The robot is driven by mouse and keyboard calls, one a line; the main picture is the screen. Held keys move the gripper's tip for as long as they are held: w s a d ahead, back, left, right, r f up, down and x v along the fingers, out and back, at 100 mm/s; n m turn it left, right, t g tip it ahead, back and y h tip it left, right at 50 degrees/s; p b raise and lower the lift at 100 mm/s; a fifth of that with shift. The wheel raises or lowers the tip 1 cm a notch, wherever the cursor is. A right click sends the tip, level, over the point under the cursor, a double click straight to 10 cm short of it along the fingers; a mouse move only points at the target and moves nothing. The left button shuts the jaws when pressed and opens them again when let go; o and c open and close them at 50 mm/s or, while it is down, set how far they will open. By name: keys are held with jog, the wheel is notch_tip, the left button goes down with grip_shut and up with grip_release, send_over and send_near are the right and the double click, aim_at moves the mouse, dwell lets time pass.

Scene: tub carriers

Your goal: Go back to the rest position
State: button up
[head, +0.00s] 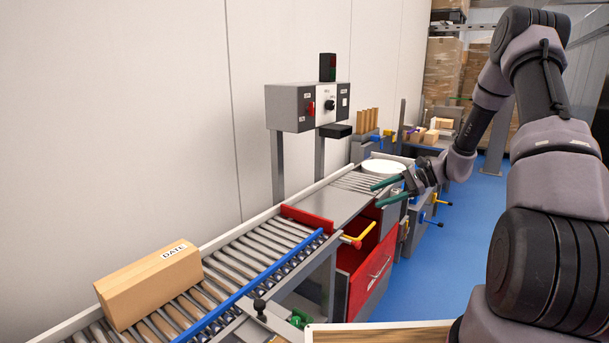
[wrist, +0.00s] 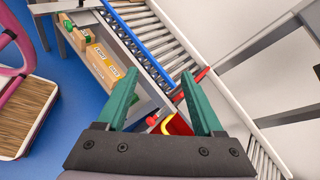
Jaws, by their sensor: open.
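My gripper (head: 388,192) is open and empty, with two green fingers held apart. In the head view it hangs over the right edge of the conveyor line, close to a round white disc (head: 382,167) on the far rollers. In the wrist view the gripper (wrist: 165,100) points down past the conveyor, and nothing is between its fingers. My arm reaches in from the right side of the head view.
A cardboard box (head: 150,285) marked DATE lies on the near rollers. A red stop plate (head: 307,218) crosses the conveyor. A control box (head: 308,106) stands behind it. A red drawer cabinet (head: 368,275) is below. Blue floor (head: 450,260) is open at right.

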jog(key=s+a+r+n+g+h, duration=0.1)
jog(key=s+r+n+h, duration=0.15)
jog(key=r, duration=0.35)
jog(key=s+a+r+n+h, duration=0.1)
jog(key=s+r+n+h, duration=0.1)
jog(key=s+r, duration=0.3)
jog(key=s+d+r+n+t+h, duration=0.2)
jog(key=s+r+n+t+h, duration=0.3)
jog(key=s+r, duration=1.3)
jog(key=shift+s+d+t+h, duration=0.4)
jog(key=shift+s+t+h, duration=0.35)
jog(key=shift+s, duration=1.35)
